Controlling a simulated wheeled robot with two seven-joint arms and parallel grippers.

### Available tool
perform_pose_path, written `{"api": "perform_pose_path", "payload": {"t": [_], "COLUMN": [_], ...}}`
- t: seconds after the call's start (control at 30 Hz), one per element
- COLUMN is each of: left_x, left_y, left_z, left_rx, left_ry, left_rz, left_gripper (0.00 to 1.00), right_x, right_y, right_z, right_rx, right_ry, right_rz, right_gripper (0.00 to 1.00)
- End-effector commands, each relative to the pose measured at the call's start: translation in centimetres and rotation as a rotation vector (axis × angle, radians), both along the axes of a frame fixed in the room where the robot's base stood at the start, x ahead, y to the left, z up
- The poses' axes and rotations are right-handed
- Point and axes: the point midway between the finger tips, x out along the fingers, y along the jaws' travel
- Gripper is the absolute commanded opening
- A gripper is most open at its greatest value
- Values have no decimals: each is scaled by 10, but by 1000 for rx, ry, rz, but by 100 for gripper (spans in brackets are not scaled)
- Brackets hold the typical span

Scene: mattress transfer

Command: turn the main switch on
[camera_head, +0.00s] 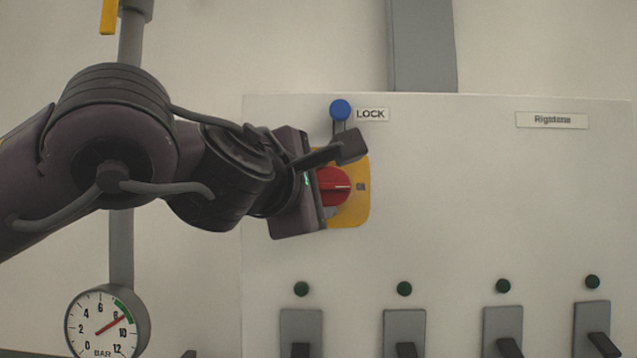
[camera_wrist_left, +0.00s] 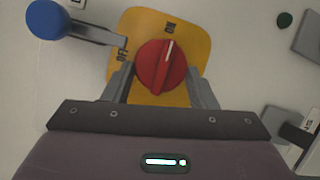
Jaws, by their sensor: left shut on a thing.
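The main switch is a red round knob (camera_head: 334,187) on a yellow plate (camera_head: 352,212) on the pale panel. The wrist view shows the knob (camera_wrist_left: 160,68) with its white mark pointing at the ON label (camera_wrist_left: 170,28); the OFF label (camera_wrist_left: 122,55) is to the left. My left gripper (camera_wrist_left: 162,86) is shut on the knob, one finger on each side. In the head view my left gripper (camera_head: 335,172) comes in from the left and covers part of the plate. My right gripper is not in view.
A lock lever with a blue ball (camera_head: 341,110) is just above the knob, by the LOCK label (camera_head: 372,115). Several smaller switches (camera_head: 404,330) line the panel's bottom under green lamps. A pressure gauge (camera_head: 105,322) is at the lower left.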

Motion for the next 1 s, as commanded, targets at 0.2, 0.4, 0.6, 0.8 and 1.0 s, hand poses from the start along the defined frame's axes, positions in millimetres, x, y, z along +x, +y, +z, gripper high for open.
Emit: {"api": "perform_pose_path", "payload": {"t": [0.2, 0.4, 0.6, 0.8, 1.0], "left_x": [0, 0, 0, -3, -29], "left_y": [0, 0, 0, 1, 11], "left_z": [-2, -2, -1, -1, -4], "left_rx": [5, 5, 4, 3, 3], "left_ry": [3, 2, 1, -1, -4], "left_rz": [1, 1, 0, 0, -1], "left_gripper": [29, 64, 74, 74, 74], "right_x": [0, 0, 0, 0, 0], "right_y": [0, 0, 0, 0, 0], "right_z": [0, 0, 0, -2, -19], "right_rx": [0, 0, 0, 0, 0], "right_ry": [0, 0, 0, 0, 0], "right_rz": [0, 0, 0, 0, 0], "right_gripper": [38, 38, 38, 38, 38]}}
